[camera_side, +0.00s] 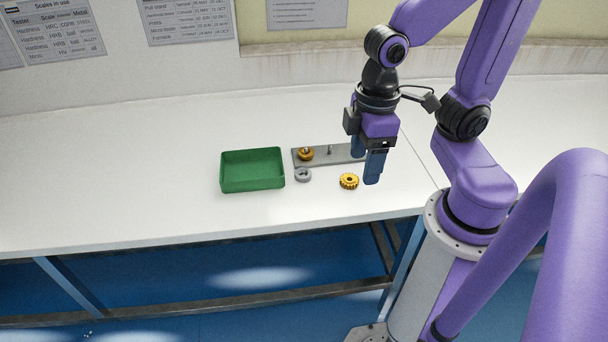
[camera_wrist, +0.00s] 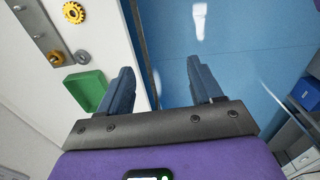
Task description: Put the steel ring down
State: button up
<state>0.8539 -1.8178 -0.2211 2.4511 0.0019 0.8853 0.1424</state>
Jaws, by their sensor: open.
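The steel ring (camera_side: 303,175) is a small grey ring lying flat on the white table, between the green tray and the orange gear, just in front of the peg plate. It also shows in the wrist view (camera_wrist: 82,57), at the left. My gripper (camera_side: 366,167) is open and empty, above the table to the right of the ring and apart from it. In the wrist view my gripper (camera_wrist: 160,66) has its two fingers wide apart, with only table edge and blue floor between them.
A grey plate (camera_side: 318,158) with upright pegs holds an orange-brown ring (camera_side: 305,153) at its left end. A green tray (camera_side: 252,185) stands left. The table's left side is clear.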

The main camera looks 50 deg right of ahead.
jog(key=w+f+m, duration=0.1)
jog(key=w+m, duration=0.5)
jog(key=w, duration=0.2)
jog(key=m, duration=1.7)
send_over(303, 168)
jog(key=s+a, duration=0.1)
jog(key=a, duration=0.1)
notch_tip(303, 168, down, 8)
jog(key=f, duration=1.6)
jog(key=shift+s+d+f, duration=0.1)
jog(key=shift+d+f, duration=0.1)
jog(key=shift+f, duration=0.05)
jog(key=c, duration=1.1)
jog(key=shift+o, duration=0.2)
jog(key=shift+r, duration=0.1)
